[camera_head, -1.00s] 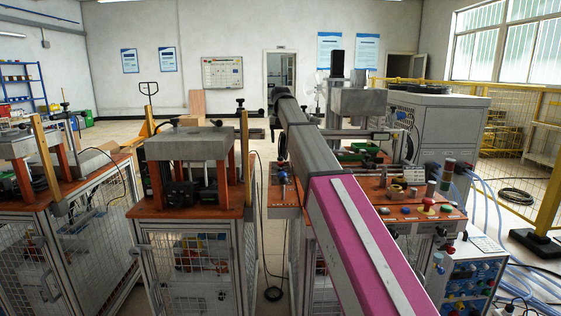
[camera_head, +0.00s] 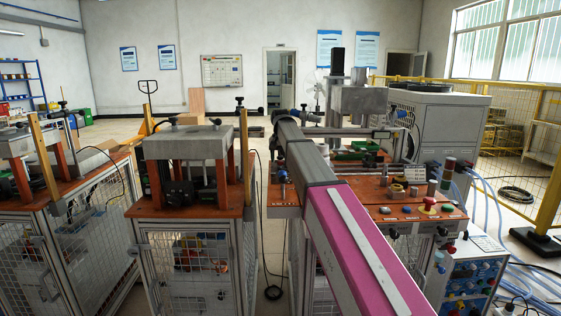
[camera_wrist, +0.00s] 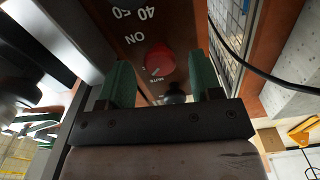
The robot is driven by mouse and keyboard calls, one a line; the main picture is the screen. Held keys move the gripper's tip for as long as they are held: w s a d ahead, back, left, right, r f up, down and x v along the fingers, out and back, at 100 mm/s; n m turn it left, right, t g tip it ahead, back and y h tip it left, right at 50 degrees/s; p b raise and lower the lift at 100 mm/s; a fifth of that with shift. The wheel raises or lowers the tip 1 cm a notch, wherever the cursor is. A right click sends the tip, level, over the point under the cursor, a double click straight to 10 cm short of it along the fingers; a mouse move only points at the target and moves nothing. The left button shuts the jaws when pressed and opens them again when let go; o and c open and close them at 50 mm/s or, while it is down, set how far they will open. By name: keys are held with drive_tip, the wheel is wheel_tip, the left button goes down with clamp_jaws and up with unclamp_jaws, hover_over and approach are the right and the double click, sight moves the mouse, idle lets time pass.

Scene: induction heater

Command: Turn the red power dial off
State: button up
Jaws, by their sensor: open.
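The red dial (camera_wrist: 160,61) shows in the upper middle of the wrist view, on a dark reddish-brown panel (camera_wrist: 178,22) with white markings that include "ON", "40" and "50". My gripper (camera_wrist: 159,70) is open, with one green-padded finger on each side of the dial in the picture. Clear gaps show between the dial and both fingers, and nothing is held. I cannot tell how far the fingertips are from the panel. In the head view, my arm hides the dial and the gripper.
A dark rounded part (camera_wrist: 175,93) shows below the dial, between the fingers. A black cable (camera_wrist: 246,66) runs close by on the right. In the head view, an orange bench (camera_head: 398,196) with buttons stands right of my arm, and another workstation (camera_head: 190,143) stands to the left.

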drive_tip(key=shift+f, duration=0.5)
drive_tip(key=c, duration=0.9)
drive_tip(key=shift+n, duration=0.8)
drive_tip(key=o, duration=0.9)
